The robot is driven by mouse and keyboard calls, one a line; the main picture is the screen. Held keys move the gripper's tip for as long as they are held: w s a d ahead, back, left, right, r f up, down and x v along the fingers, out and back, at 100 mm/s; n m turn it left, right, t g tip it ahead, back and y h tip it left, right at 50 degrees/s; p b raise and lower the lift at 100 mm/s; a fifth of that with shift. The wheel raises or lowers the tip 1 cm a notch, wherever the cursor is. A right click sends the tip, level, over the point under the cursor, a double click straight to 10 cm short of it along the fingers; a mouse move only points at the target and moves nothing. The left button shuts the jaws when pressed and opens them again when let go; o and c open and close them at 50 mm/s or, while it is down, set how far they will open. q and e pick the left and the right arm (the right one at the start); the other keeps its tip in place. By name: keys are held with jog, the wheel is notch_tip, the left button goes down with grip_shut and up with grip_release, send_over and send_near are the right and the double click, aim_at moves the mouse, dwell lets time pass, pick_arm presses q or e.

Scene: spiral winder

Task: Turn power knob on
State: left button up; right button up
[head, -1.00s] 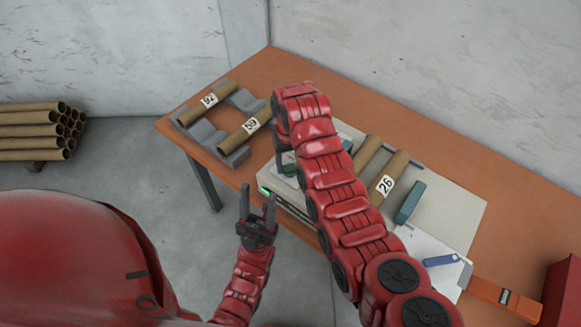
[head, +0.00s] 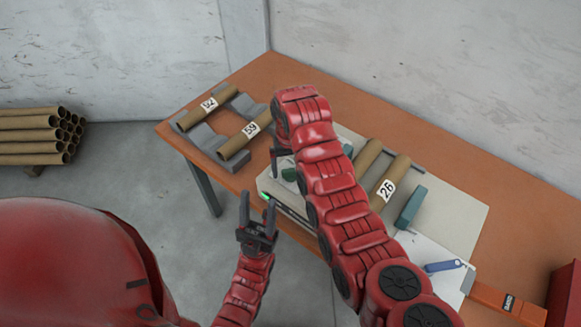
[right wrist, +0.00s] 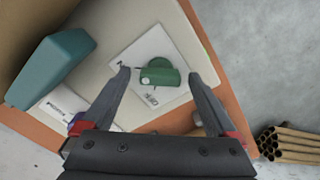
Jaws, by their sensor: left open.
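The power knob (right wrist: 160,76) is green and sits on a white plate (right wrist: 150,50) marked with an OFF label in the right wrist view. In the head view a green part that looks like the knob (head: 290,174) shows beside my right gripper (head: 279,160), mostly behind my arm. My right gripper (right wrist: 158,78) is open, with one finger on each side of the knob in the right wrist view. I cannot tell whether either finger touches it. My left gripper (head: 257,208) is open and empty in front of the table edge.
The orange table (head: 245,85) carries the pale machine (head: 460,205). Cardboard tubes marked 59 (head: 243,137) and 26 (head: 390,180) lie on it with others. A teal block (head: 410,207) stands right of my arm. More tubes (head: 35,137) are stacked at the far left.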

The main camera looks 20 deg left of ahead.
aim_at(291, 170)
notch_tip(291, 170, up, 7)
jog(key=p, duration=0.3)
jog(key=shift+d, duration=0.1)
notch_tip(291, 170, up, 10)
jog(key=shift+r+b, duration=0.2)
jog(key=shift+b, duration=0.25)
